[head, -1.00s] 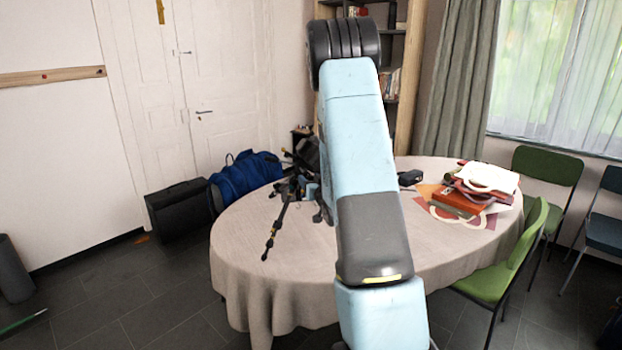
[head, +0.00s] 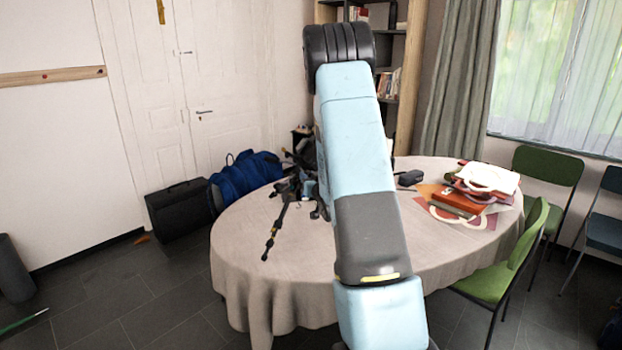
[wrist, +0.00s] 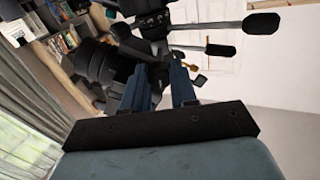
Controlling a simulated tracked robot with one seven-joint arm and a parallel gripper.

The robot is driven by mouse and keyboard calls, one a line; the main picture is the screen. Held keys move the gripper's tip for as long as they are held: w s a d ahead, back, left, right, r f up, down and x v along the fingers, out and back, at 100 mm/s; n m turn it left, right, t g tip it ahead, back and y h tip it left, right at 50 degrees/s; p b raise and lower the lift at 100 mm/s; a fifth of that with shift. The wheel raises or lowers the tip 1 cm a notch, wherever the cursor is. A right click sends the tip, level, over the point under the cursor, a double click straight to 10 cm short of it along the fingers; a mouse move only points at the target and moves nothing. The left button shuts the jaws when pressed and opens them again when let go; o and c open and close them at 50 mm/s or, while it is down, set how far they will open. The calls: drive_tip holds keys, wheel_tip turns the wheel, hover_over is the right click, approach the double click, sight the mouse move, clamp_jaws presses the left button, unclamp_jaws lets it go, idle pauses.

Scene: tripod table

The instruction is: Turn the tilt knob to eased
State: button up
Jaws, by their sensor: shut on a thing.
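A black tripod stands on the oval table (head: 240,240). One tripod leg (head: 275,230) points toward the front left in the head view, and my arm hides much of its right side. In the wrist view, the tripod head (wrist: 150,22) is a cluster of dark parts with a black-gripped handle (wrist: 262,23) and a shorter dark-tipped handle (wrist: 220,50) pointing right. My gripper (wrist: 160,72) has its two blue fingers against this cluster, shut on a dark part that looks like the tilt knob. The knob is mostly hidden, and its setting cannot be read.
Books and papers (head: 470,195) lie at the table's right, with a small black object (head: 410,178) left of them. A green chair (head: 510,260) stands at the right. A blue bag (head: 245,175) and black case (head: 178,210) are on the floor behind left.

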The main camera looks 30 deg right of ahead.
clamp_jaws()
drive_tip(key=shift+n, duration=1.4)
drive_tip(key=o, duration=0.8)
unclamp_jaws()
